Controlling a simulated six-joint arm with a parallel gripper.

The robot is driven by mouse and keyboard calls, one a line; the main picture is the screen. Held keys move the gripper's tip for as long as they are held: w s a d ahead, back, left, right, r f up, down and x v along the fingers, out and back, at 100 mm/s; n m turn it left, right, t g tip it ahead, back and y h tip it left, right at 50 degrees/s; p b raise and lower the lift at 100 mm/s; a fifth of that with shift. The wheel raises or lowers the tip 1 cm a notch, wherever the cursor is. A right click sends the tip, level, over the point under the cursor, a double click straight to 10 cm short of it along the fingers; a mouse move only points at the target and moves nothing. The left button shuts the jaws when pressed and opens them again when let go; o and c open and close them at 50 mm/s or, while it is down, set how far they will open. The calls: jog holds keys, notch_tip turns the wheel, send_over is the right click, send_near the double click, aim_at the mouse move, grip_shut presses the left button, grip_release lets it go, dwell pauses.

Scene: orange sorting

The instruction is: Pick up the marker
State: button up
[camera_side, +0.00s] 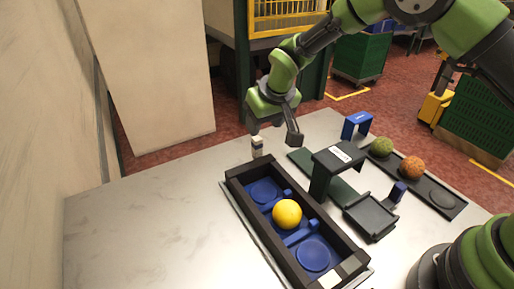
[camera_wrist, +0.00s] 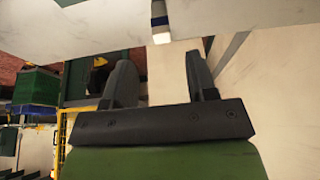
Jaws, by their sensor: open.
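A small white and dark upright object that looks like the marker (camera_side: 257,146) stands near the back edge of the table, just behind the black tray. My gripper (camera_side: 274,130) is open and empty, just above and slightly right of the marker in the side view. Both dark fingers of my gripper (camera_wrist: 158,68) show apart in the wrist view. I cannot tell the exact distance to the marker.
A black tray (camera_side: 238,176) with blue round seats holds a yellow ball (camera_side: 287,214). The table's left side (camera_side: 140,225) is clear.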

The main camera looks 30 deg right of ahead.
aim_at(258, 139)
jog(key=x, duration=0.8)
jog(key=shift+a+f, duration=0.1)
jog(key=shift+c, duration=0.2)
grip_shut()
